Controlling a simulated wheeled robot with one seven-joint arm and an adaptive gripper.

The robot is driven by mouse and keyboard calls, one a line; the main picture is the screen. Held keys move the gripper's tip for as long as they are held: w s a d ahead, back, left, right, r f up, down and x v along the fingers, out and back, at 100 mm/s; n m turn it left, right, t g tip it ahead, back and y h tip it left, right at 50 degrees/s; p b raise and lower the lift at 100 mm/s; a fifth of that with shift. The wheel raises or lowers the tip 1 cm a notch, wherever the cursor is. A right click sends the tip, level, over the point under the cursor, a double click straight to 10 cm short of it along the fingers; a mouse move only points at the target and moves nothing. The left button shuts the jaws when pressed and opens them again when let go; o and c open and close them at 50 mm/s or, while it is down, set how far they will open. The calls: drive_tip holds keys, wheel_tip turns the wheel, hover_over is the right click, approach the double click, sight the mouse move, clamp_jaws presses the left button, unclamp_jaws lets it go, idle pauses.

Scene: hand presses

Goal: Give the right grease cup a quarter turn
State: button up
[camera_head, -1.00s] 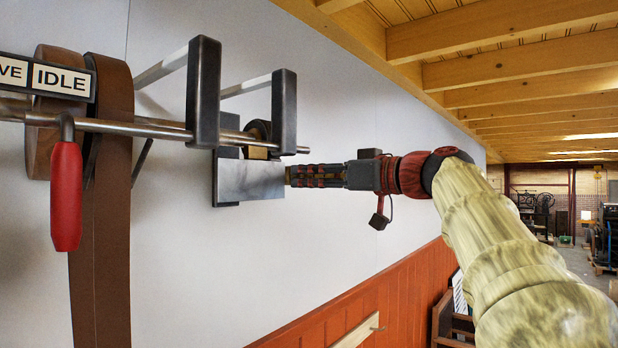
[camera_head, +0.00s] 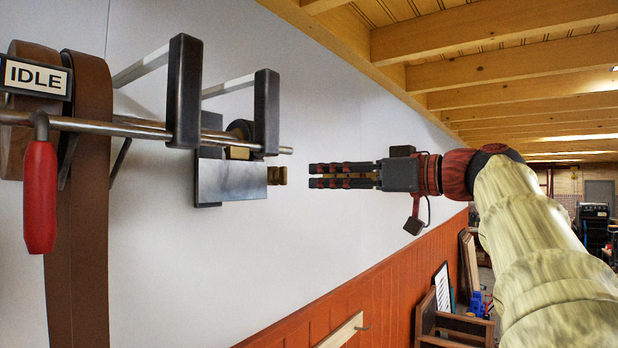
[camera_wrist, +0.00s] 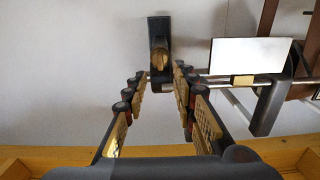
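The right grease cup (camera_head: 277,175) is a small brass-coloured fitting at the right end of a grey metal bearing block (camera_head: 232,180) on the wall. In the wrist view the brass cup (camera_wrist: 159,55) shows against a dark plate (camera_wrist: 158,22), beyond the fingertips. My gripper (camera_head: 311,175) points left at the cup, with a clear gap between its fingertips and the cup. In the wrist view my gripper (camera_wrist: 157,78) has its fingers spread, with nothing held between them.
A metal shaft (camera_head: 105,127) runs along the wall past dark hangers (camera_head: 184,90). A brown belt (camera_head: 84,220), a red handle (camera_head: 40,197) and an IDLE sign (camera_head: 35,75) are at left. Wooden beams (camera_head: 530,60) are overhead. The wall below the block is clear.

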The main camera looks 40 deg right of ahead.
drive_tip(key=shift+v, duration=1.5)
